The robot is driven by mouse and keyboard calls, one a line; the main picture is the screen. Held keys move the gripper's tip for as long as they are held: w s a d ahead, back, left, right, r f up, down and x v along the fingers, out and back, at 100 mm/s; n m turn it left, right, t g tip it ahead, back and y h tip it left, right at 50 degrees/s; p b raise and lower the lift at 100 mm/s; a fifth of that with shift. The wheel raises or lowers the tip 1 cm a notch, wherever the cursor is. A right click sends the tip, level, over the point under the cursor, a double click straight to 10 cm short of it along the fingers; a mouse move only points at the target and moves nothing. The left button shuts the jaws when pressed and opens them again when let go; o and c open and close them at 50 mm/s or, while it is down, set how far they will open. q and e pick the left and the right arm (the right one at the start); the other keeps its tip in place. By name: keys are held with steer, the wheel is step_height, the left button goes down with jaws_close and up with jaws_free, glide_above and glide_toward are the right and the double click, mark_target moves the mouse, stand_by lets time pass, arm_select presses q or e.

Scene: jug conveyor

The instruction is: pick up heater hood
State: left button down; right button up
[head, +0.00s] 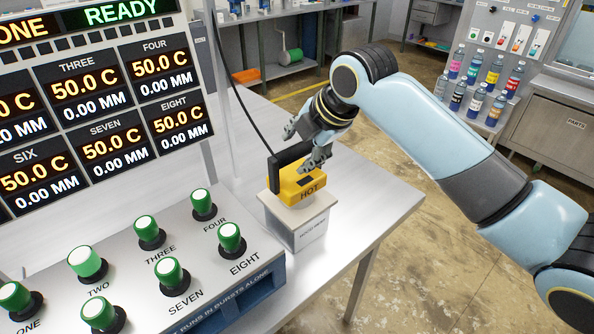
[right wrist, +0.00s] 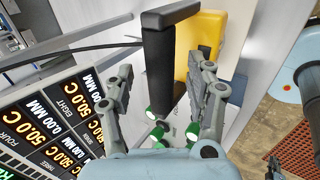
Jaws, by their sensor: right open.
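The heater hood (head: 298,186) is a yellow block marked HOT with a black handle, and it rests on a small pale stand (head: 297,218). In the right wrist view its yellow body (right wrist: 202,35) and black handle (right wrist: 158,60) lie ahead. My right gripper (head: 303,146) is open just above the hood. One finger overlaps the hood's top in the head view. In the right wrist view the handle appears between the spread fingers (right wrist: 165,78); I cannot tell whether they touch it.
A console (head: 205,240) with several green buttons stands left of the hood, below a temperature display (head: 100,100). A black cable (head: 240,95) runs down to the hood. The metal table (head: 375,190) is bare right of the stand. Bottles (head: 475,68) stand at the back right.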

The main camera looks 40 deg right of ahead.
steer(key=shift+x, duration=0.9)
jaws_close()
steer(key=shift+r, duration=0.1)
